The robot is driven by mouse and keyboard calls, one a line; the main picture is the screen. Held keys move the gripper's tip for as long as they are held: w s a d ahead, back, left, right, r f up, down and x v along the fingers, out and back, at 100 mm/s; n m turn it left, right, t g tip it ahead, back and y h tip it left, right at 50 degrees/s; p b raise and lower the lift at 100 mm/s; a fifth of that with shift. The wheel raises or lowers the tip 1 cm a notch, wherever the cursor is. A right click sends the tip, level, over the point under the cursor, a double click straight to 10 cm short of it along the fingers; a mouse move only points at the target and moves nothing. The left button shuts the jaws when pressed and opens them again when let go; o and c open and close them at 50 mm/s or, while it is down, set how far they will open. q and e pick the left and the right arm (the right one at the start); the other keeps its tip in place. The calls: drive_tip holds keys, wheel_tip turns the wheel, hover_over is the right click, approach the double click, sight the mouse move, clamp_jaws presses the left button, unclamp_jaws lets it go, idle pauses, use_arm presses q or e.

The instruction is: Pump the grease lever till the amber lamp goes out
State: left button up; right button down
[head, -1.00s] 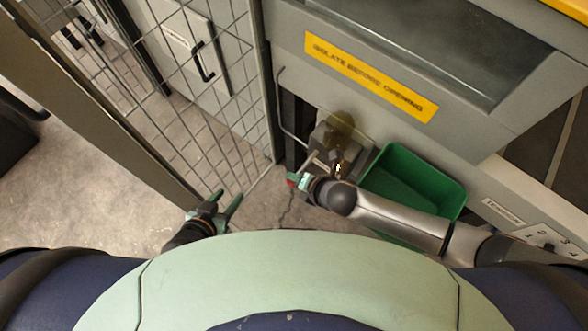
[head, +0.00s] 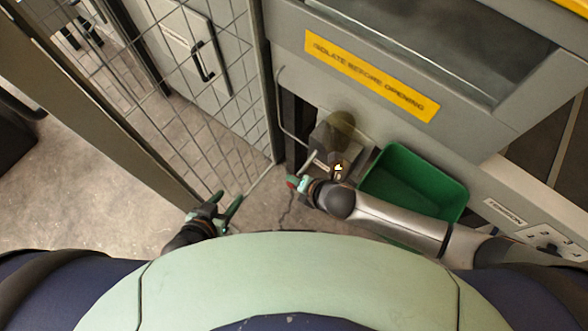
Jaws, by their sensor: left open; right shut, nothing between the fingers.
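The grease pump is a grey block (head: 325,146) with a cloudy amber reservoir (head: 342,123), fixed low on the machine front. A pale rod, which looks like the grease lever (head: 309,160), sticks out from it to the left. A small bright yellowish spot (head: 338,169) shows beside the block; I cannot tell if it is the amber lamp. My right gripper (head: 292,183) is shut and empty, close below the rod's end; contact is unclear. A small red patch shows at its tips. My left gripper (head: 229,201) is open and empty above the floor, further left.
A green bin (head: 452,193) stands right of the pump, partly behind my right arm. A wire mesh guard (head: 238,110) rises on the left. The machine front carries a yellow sign (head: 370,76). A socket panel (head: 546,240) is at the lower right.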

drive_tip(key=shift+s, duration=0.1)
idle(0.3)
drive_tip(key=shift+w+d+r+p, duration=0.15)
drive_tip(key=shift+r+p, duration=0.4)
drive_tip(key=shift+p, duration=0.1)
drive_tip(key=shift+w+d+r+p, duration=0.1)
drive_tip(key=shift+w+r+p, duration=0.05)
drive_tip(key=shift+r+p, duration=0.5)
drive_tip(key=shift+w+d+r+p, duration=0.15)
drive_tip(key=shift+r+p, duration=0.35)
drive_tip(key=shift+p, duration=0.15)
use_arm(q)
wheel_tip(320, 180, up, 7)
drive_tip(key=p, duration=0.3)
drive_tip(key=shift+f, duration=0.15)
use_arm(e)
drive_tip(key=shift+w+d+r, duration=0.1)
drive_tip(key=shift+w+r, duration=0.05)
drive_tip(key=shift+r, duration=0.5)
drive_tip(key=shift+w+r, duration=0.15)
drive_tip(key=shift+r, duration=0.5)
use_arm(q)
wheel_tip(320, 180, up, 3)
drive_tip(key=p, duration=0.3)
use_arm(e)
drive_tip(key=r, duration=0.3)
drive_tip(key=w+r, duration=0.1)
drive_tip(key=shift+d+r, duration=0.35)
drive_tip(key=shift+r, duration=0.05)
